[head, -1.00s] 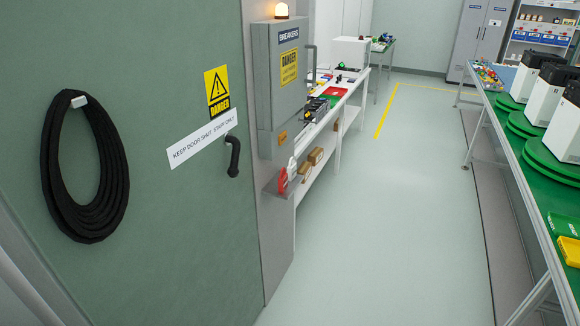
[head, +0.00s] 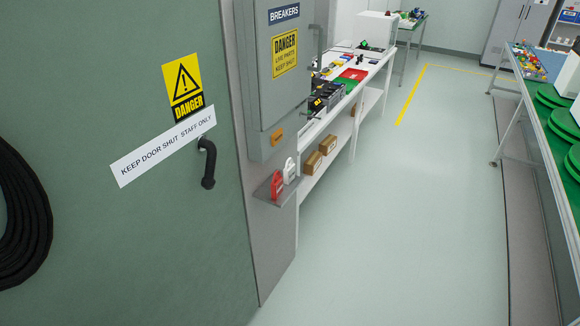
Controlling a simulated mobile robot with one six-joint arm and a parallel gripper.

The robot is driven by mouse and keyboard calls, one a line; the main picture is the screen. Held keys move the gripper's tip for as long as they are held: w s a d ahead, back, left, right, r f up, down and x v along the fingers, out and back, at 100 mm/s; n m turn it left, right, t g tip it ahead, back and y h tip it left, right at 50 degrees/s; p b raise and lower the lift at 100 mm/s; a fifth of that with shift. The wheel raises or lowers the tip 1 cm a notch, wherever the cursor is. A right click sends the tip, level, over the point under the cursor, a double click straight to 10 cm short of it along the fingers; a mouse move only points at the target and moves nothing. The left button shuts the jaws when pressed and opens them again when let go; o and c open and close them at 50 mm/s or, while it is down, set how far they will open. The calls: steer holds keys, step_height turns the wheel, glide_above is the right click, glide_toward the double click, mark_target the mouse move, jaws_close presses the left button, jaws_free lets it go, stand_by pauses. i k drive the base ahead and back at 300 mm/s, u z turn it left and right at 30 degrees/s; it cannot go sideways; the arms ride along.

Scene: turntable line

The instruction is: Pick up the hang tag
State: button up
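Two small tag-shaped items stand on a small grey ledge (head: 268,196) below the breaker box. One is a red tag (head: 277,185) with pale marks on its front. The other is a white tag (head: 290,171) with a narrower top, just behind and right of the red one. I cannot tell from this distance which of them is the hang tag. Both look upright, close together. My gripper is not in view.
A green door (head: 110,240) with a black handle (head: 207,163) fills the left. The grey breaker box (head: 283,75) hangs above the ledge. A white bench (head: 372,75) stands behind. A green-topped line (head: 560,150) runs along the right. The pale floor (head: 400,220) between is clear.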

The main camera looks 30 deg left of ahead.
mark_target(289, 172)
steer(key=z, duration=0.05)
steer(key=i, duration=0.15)
steer(key=z, duration=0.25)
steer(key=k, duration=0.15)
steer(key=u, duration=2.85)
steer(key=i, duration=0.6)
